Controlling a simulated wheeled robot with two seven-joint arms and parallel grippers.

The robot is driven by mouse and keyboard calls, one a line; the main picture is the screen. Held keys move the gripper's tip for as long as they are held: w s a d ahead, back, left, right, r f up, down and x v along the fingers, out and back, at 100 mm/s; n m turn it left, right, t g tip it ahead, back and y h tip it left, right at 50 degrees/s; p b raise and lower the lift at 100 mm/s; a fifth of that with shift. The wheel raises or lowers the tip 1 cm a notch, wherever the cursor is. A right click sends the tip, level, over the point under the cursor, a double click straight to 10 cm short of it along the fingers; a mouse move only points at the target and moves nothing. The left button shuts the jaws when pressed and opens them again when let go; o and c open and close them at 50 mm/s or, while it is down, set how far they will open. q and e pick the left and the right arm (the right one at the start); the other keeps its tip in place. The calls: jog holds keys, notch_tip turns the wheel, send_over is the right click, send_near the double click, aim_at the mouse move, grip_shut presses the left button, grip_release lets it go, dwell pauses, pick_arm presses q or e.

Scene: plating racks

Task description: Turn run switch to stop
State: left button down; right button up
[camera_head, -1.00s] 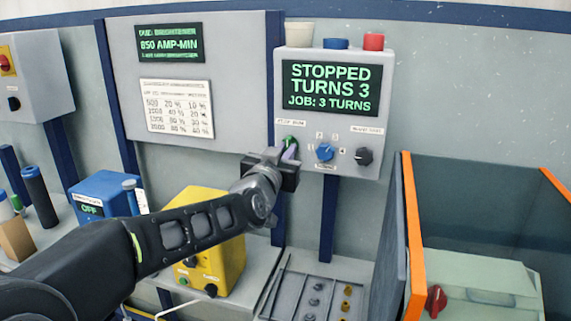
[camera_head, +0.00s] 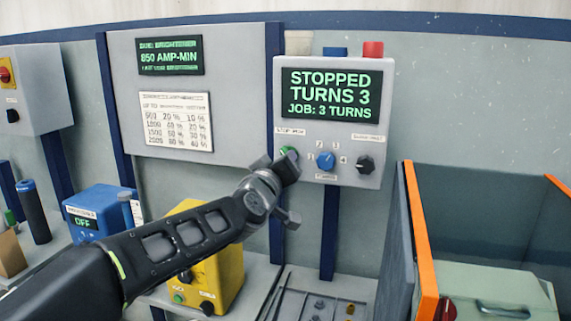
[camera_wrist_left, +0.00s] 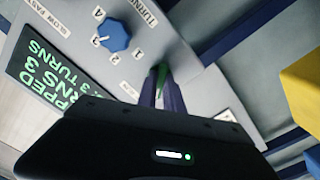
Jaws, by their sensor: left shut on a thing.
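The grey control box (camera_head: 376,100) hangs on the wall; its screen (camera_head: 332,93) reads STOPPED, TURNS 3, JOB: 3 TURNS. The green run switch (camera_head: 288,150) sits at the lower left of its face under a small stop/run label, mostly hidden by my gripper. My left gripper (camera_head: 287,158) is at the switch, shut on it and rolled to a slant. In the left wrist view the fingers (camera_wrist_left: 159,92) close around the green switch (camera_wrist_left: 162,73). The exact angle of the switch is hard to tell. My right gripper is not in view.
A blue dial (camera_head: 326,160) and a black knob (camera_head: 365,164) are right of the switch. A yellow box (camera_head: 222,275) and a blue box (camera_head: 97,208) stand below left. An orange-edged tank wall (camera_head: 420,240) rises at the right.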

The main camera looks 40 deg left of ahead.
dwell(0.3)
pick_arm(q)
jog(key=c, duration=1.5)
grip_release()
jog(key=v, duration=0.7)
jog(key=shift+s+d, duration=0.15)
jog(key=shift+s, duration=0.2)
jog(key=shift+f, duration=0.1)
